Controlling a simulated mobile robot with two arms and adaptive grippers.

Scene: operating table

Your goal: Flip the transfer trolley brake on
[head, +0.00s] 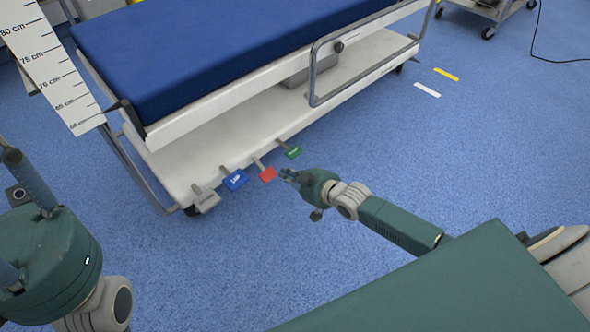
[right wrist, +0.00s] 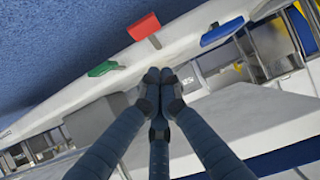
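The transfer trolley (head: 270,95) has a blue mattress and a white lower frame. Along its near lower edge are a grey pedal (head: 206,200), a blue pedal (head: 235,180), a red pedal (head: 268,174) and a green pedal (head: 293,152). My right gripper (head: 285,175) is just right of the red pedal, and contact cannot be told. In the right wrist view its fingertips (right wrist: 158,78) are together and empty, below the red pedal (right wrist: 144,26), with the green pedal (right wrist: 102,68) left and the blue pedal (right wrist: 222,32) right. My left gripper (head: 25,180) is partly cut off at the left edge.
A white measuring scale (head: 50,65) hangs at the upper left, in front of the trolley's end. A metal side rail (head: 313,75) runs along the trolley. The blue floor (head: 470,140) to the right is clear, with a white and a yellow mark.

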